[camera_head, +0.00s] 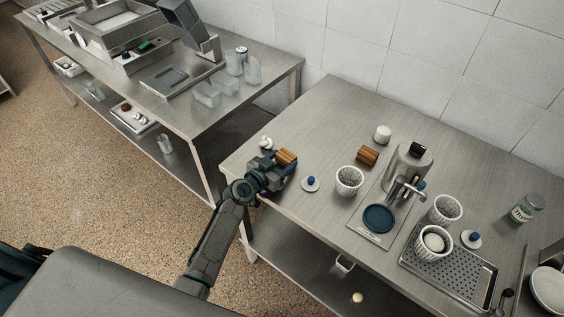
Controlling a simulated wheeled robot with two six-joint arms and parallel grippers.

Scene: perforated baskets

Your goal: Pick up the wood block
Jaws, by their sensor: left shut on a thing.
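My left gripper (277,166) is at the left end of the right-hand table, shut on a striped brown wood block (288,157). The jaws partly hide this block, and I cannot tell whether it is clear of the tabletop. A second, similar wood block (367,155) lies on the table further right, apart from the gripper. My right gripper is not in view.
A perforated white basket (349,180) stands right of the gripper, with a blue-knobbed lid (311,184) between. A white-knobbed lid (266,143) lies just behind the gripper. A coffee machine (409,168) and more baskets (446,208) stand further right.

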